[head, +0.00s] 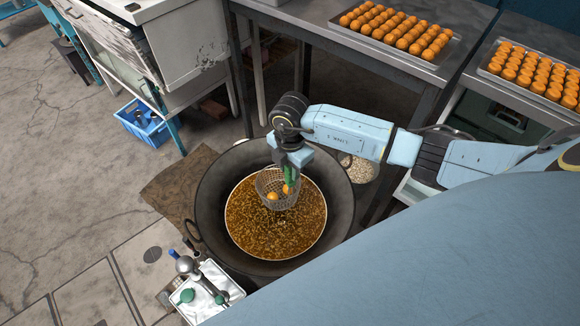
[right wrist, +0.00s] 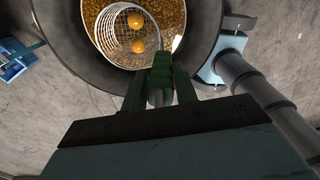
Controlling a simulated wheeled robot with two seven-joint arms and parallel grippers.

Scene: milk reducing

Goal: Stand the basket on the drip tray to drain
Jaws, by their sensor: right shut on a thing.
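The basket (head: 281,203) is a round metal mesh basket with two orange balls (head: 272,196) in it. It is tilted inside the big dark wok, at the bubbling brown oil (head: 275,235); I cannot tell how deep it sits. My right gripper (head: 291,174) has green jaws shut on the basket's handle above it. The right wrist view shows the basket (right wrist: 104,36) just beyond the jaws (right wrist: 161,78). I cannot tell for sure which thing is the drip tray. My left gripper is not in view.
The wok's rim (head: 205,215) surrounds the basket. A white tray (head: 236,289) with grey and green items stands beside the wok at lower left. Tables at the back hold metal trays (head: 455,50) with rows of orange balls. A blue crate (head: 145,125) lies on the floor.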

